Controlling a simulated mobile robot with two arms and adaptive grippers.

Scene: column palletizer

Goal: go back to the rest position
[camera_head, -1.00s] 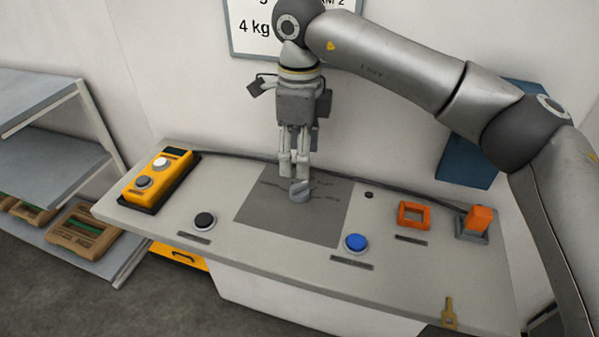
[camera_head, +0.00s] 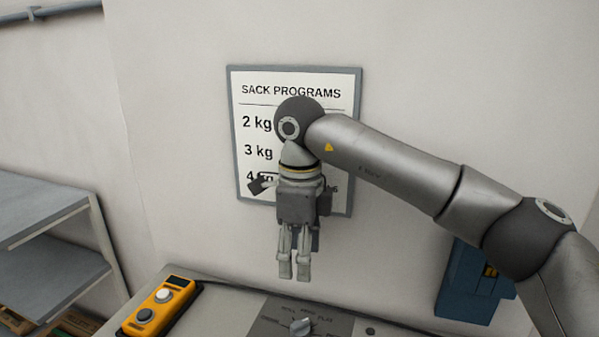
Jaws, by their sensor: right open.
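My right gripper (camera_head: 294,270) hangs fingers down in front of the wall, above the console's selector knob (camera_head: 301,326). It is open and empty, with a visible gap between its fingertips and the knob. The grey knob sits on a dark plate with lettering around it on the console top. My right arm comes in from the right and covers part of the wall sign. My left gripper is not in view.
The "SACK PROGRAMS" sign (camera_head: 292,91) hangs on the wall behind the arm. A yellow control box (camera_head: 160,308) with a white and a dark button lies on the console at left. A blue wall box (camera_head: 470,282) is at right. Grey shelves (camera_head: 45,228) stand at far left.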

